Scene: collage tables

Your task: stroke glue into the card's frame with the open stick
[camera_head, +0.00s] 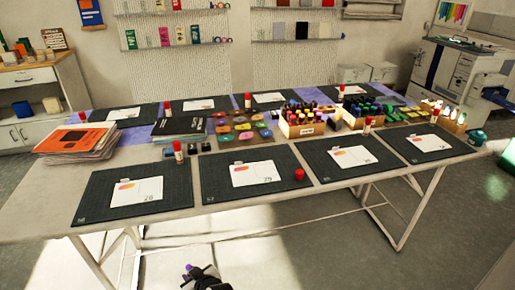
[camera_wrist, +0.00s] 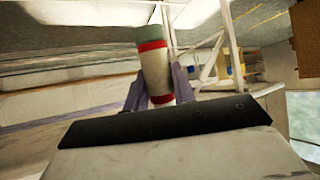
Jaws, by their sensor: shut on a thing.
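My gripper (camera_head: 194,273) is low in front of the table, at the bottom of the head view, apart from the cards. It is shut on the glue stick (camera_wrist: 155,70), which is white with red bands and a grey-green end in the wrist view. A loose red cap (camera_head: 300,174) is on the dark mat (camera_head: 215,190) beside card 29 (camera_head: 254,174). This card has an orange shape; its frame is too small to make out. Card 28 (camera_head: 137,192) lies on the mat to the left.
Other glue sticks with red caps, such as one at the near middle (camera_head: 178,151), stand on the table (camera_head: 35,222). A paper stack (camera_head: 75,140) is at left. Bins of bottles (camera_head: 303,128) stand behind the mats. Floor in front of the table is clear.

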